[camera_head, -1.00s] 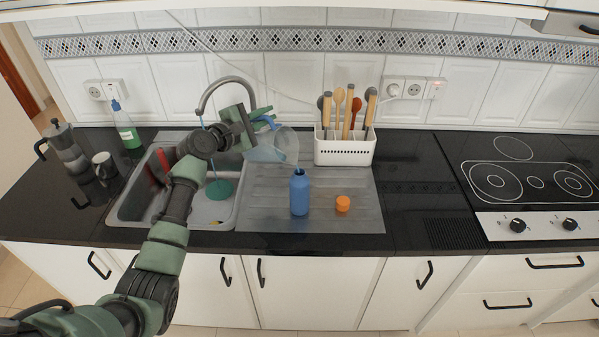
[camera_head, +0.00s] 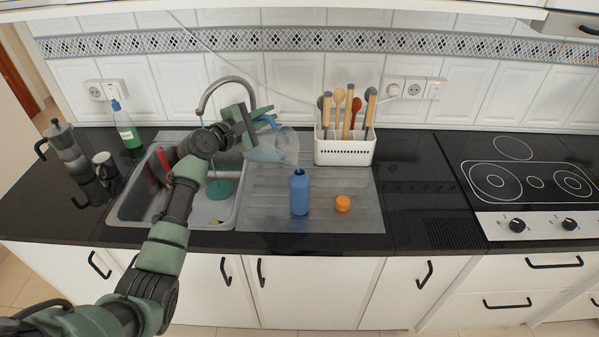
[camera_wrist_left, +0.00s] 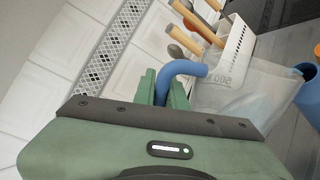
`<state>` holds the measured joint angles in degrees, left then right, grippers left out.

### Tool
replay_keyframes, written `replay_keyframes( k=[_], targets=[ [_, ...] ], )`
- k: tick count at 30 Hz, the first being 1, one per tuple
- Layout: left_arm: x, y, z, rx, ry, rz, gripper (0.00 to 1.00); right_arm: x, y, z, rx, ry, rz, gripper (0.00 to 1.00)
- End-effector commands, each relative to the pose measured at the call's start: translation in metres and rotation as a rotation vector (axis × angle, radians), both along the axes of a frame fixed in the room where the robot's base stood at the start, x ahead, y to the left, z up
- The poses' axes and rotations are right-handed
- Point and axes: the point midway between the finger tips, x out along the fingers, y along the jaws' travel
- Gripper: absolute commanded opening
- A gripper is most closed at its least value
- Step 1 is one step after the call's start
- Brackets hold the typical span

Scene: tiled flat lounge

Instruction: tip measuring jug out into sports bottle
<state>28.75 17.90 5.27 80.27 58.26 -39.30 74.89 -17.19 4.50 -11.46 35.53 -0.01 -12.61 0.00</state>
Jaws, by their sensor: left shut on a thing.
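My left gripper (camera_head: 262,116) is shut on the blue handle of the measuring jug (camera_head: 284,143). It holds the clear jug, tilted to the right, above the back of the drainboard. The jug's handle and printed scale also show in the left wrist view (camera_wrist_left: 232,90). A bluish patch shows in the jug; I cannot tell if it is liquid. My right gripper is not in view.
An orange cap (camera_head: 343,203) lies right of the bottle. A white utensil holder (camera_head: 343,152) stands behind them. The sink (camera_head: 150,208) and tap (camera_head: 229,82) are on the left.

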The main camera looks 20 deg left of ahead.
Motion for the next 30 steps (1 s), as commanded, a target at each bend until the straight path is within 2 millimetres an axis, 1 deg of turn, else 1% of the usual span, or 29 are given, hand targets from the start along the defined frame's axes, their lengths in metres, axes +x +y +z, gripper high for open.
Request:
replay_keyframes(
  k=[30],
  targets=[
    [-0.0008,-0.0040,0.0044,0.032,-0.010,0.000,0.00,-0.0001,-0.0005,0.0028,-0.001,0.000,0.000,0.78]
  ],
)
